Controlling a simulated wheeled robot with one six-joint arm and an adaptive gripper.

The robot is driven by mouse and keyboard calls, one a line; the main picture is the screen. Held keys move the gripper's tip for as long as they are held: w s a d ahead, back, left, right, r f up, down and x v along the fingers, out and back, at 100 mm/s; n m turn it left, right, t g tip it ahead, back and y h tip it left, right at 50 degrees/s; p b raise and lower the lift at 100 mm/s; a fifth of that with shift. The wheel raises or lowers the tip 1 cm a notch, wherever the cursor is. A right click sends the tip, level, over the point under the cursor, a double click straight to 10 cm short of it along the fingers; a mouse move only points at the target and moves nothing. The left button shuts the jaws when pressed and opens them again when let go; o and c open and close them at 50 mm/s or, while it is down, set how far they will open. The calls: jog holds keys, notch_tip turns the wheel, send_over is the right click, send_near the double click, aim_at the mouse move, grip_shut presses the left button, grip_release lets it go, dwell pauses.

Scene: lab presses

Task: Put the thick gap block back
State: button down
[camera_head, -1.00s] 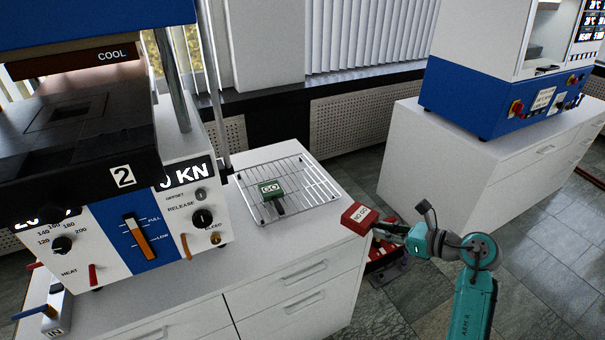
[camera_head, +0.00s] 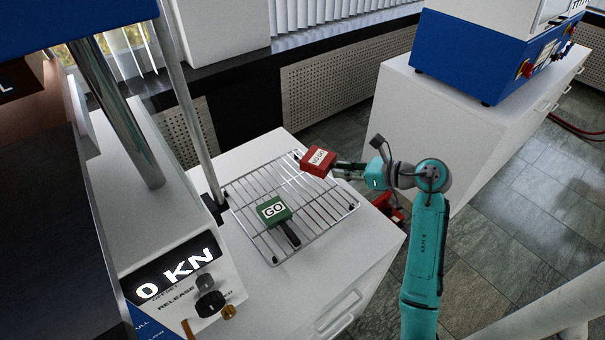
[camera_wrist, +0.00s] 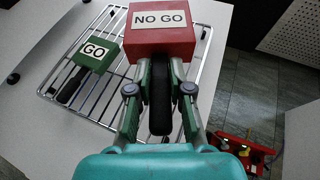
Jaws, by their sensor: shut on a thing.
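The red block marked NO GO (camera_head: 317,161) is in my gripper (camera_head: 337,165). In the wrist view my gripper (camera_wrist: 160,95) is shut on the dark handle (camera_wrist: 160,108) of the red NO GO block (camera_wrist: 160,35). In the head view the block appears over the right rear part of the wire rack (camera_head: 248,228); I cannot tell whether it touches the rack. A green block marked GO (camera_head: 273,209) lies on the rack with its dark handle toward the front. It also shows in the wrist view (camera_wrist: 97,52), left of the red block.
The rack stands on a white cabinet (camera_head: 375,255). A press with a 0 KN display (camera_head: 178,268) is at the left. A blue and white machine (camera_head: 460,65) stands on another cabinet at the back right. A red item (camera_wrist: 240,148) is below, beside the cabinet.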

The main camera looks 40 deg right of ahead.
aim_at(337, 197)
jog(key=shift+w+f, duration=0.15)
jog(key=shift+w, duration=0.15)
jog(key=shift+w+f, duration=0.1)
jog(key=shift+f, duration=4.7)
jog(key=shift+f, duration=0.1)
jog(key=c, duration=1.1)
grip_release()
jog(key=shift+o, duration=0.2)
jog(key=v, duration=1.2)
